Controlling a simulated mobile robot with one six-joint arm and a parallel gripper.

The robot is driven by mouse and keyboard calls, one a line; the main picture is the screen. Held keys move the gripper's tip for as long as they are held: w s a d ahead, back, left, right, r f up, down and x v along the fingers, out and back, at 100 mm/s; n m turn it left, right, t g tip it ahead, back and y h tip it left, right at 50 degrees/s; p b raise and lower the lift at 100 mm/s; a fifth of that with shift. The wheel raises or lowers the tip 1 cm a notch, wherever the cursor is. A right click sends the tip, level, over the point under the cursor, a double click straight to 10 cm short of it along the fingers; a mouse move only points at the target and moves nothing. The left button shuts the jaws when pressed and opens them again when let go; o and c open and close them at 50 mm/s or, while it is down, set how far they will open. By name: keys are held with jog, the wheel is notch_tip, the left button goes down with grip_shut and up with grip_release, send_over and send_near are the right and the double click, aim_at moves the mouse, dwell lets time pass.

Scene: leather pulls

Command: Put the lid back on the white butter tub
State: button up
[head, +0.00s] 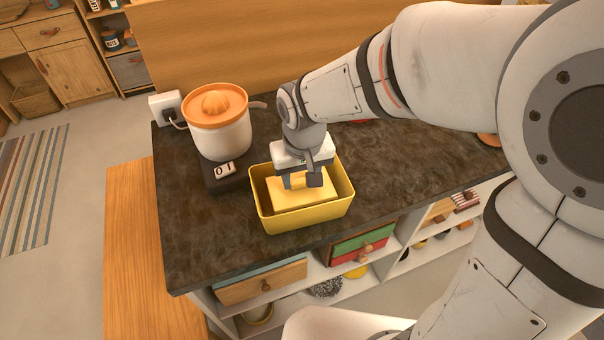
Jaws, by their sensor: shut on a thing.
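A yellow rectangular open-topped tub (303,218) stands on the dark counter near its front edge. A paler yellow, flat-topped block or lid (318,201) sits inside or just over it; I cannot tell whether it touches the tub. My gripper (301,182) points down over the tub, with its fingers shut at the top of this yellow piece. The gripped part is mostly hidden by the fingers. The tub looks yellow here, and I see no white butter tub; one may be hidden behind my arm.
A white plug box (166,107) is at the back left.

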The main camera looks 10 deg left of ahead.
jog(key=o, duration=1)
jog(key=shift+o, duration=0.7)
jog(key=o, duration=0.4)
jog(key=shift+s+r+p, duration=0.1)
jog(key=shift+r+p, duration=2.5)
jog(key=shift+r, duration=0.95)
jog(key=shift+c, duration=0.5)
grip_shut()
